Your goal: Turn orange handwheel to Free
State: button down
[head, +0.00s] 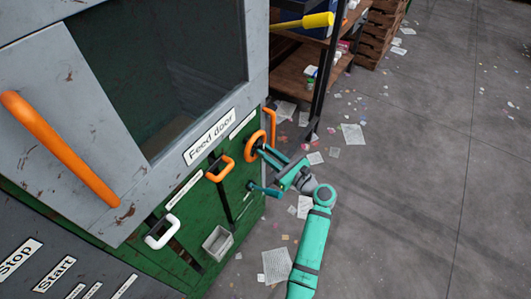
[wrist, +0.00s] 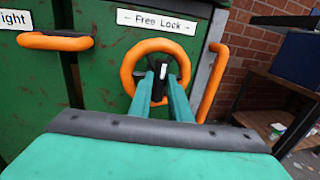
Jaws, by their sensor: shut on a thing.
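The orange handwheel (head: 250,146) is on the green panel, near its right edge. In the wrist view the handwheel (wrist: 133,63) faces me, with a dark hub and a white mark in its centre. A label above it reads "Free Lock" (wrist: 156,21), with Free on the left and Lock on the right. My gripper (head: 262,149) is at the wheel. In the wrist view its fingers (wrist: 160,80) reach inside the ring and are shut on the wheel's centre part. The fingertips partly hide the hub, so the exact grip is hard to see.
An orange handle (wrist: 55,41) is left of the wheel and a vertical orange bar (wrist: 213,82) is right of it. A shelf (head: 318,75) stands behind. The floor (head: 430,200) to the right is open, with scattered papers.

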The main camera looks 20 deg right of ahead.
jog(key=shift+n, duration=0.4)
jog(key=shift+f+n+y, duration=0.2)
jog(key=shift+n+y, duration=0.55)
jog(key=shift+n, duration=2.5)
jog(key=shift+f+n+y, duration=0.15)
jog(key=shift+n+y, duration=0.65)
jog(key=shift+n, duration=2.4)
jog(key=shift+f+n+y, duration=0.2)
jog(key=shift+n+y, duration=0.55)
jog(key=shift+n, duration=2.5)
jog(key=c, duration=1.6)
grip_release()
jog(key=shift+c, duration=0.2)
jog(key=shift+d, duration=0.1)
